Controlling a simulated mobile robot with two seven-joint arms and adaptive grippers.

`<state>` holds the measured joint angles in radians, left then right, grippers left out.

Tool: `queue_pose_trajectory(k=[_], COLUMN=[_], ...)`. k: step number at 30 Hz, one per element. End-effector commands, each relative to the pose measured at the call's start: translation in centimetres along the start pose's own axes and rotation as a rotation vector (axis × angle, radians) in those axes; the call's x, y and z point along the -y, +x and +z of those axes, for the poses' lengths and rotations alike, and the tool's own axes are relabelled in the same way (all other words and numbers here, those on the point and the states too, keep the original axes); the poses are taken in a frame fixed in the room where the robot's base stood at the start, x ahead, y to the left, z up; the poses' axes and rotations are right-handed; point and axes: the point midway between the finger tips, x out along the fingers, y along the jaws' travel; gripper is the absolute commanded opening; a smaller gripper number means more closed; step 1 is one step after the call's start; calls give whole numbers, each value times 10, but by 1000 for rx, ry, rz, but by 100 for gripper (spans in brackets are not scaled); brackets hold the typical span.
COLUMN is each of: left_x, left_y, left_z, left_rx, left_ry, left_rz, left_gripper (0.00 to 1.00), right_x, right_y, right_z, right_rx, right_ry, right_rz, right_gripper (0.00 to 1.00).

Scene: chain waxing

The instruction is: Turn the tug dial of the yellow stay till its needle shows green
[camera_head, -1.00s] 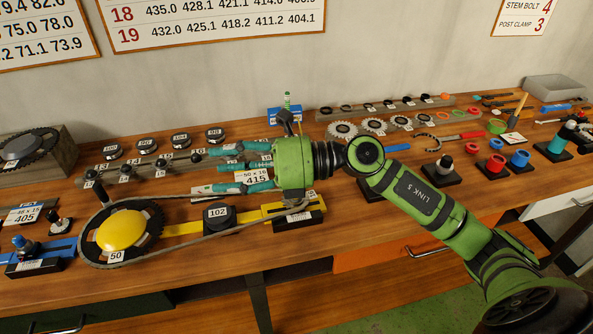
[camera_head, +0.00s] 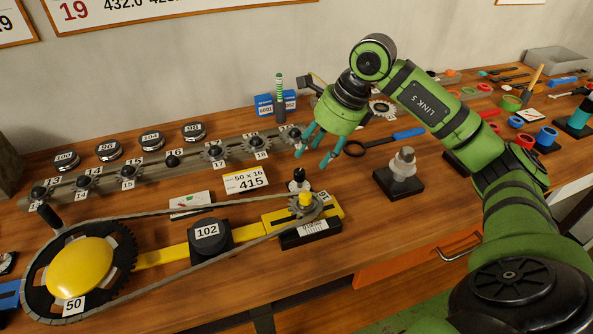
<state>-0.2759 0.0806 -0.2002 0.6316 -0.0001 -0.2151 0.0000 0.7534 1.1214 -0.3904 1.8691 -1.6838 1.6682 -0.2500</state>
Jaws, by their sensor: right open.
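The yellow stay (camera_head: 163,258) lies along the front of the bench. A yellow-domed chainring (camera_head: 80,268) marked 50 is at its left end, and a small yellow-hubbed sprocket (camera_head: 306,201) is at its right end. A chain (camera_head: 165,215) loops around both. A black knob with a white mark (camera_head: 299,181) stands just behind the right end; it may be the tug dial. A small white plate with red and green marks (camera_head: 190,203) lies behind the stay; its needle is too small to read. My right gripper (camera_head: 322,150) is open and empty, fingers down, behind and right of the knob, apart from it. My left gripper is out of view.
A black block (camera_head: 209,236) marked 102 sits on the stay. A rail of sprockets (camera_head: 130,183) runs behind it, with a 415 card (camera_head: 246,180) in front. A blue-handled tool (camera_head: 395,136) and a grey stepped post (camera_head: 403,163) are right of my gripper.

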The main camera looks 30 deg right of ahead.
Motion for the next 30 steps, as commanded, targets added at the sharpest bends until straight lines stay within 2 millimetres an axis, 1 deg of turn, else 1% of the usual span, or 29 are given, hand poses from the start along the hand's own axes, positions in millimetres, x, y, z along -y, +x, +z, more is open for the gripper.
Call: queue_pose_trajectory(k=[1, 3, 5, 7, 9, 12, 15, 18, 23, 24, 26, 27, 28, 30], left_x=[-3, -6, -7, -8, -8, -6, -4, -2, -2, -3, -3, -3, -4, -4], left_y=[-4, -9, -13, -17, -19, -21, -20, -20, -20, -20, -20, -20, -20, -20], left_z=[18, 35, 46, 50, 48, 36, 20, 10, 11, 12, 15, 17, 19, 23], left_rx=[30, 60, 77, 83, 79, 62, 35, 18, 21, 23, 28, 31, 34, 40], left_ry=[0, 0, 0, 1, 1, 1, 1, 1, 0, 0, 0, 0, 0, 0], left_rz=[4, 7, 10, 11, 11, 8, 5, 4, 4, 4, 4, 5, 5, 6], left_gripper=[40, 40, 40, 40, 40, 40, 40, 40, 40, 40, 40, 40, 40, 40], right_x=[-1, -2, -2, -2, -2, -1, -1, -1, -1, -1, -1, -1, -1, -1], right_y=[5, 14, 24, 35, 45, 56, 63, 66, 66, 66, 66, 66, 66, 66], right_z=[1, 1, 1, 1, 1, 1, 1, 1, 1, 1, 1, 1, 1, 1], right_rx=[-2, -3, -3, -1, -1, -1, 0, 1, 1, 1, 1, 1, 2, 2], right_ry=[0, 0, 0, 1, 1, 1, 0, 0, 0, 0, 0, 0, 0, 0], right_rz=[5, 7, 7, 7, 7, 5, 5, 3, 3, 3, 3, 3, 2, 1], right_gripper=[49, 49, 49, 49, 49, 49, 49, 49, 49, 45, 21, 5, 0, 0])
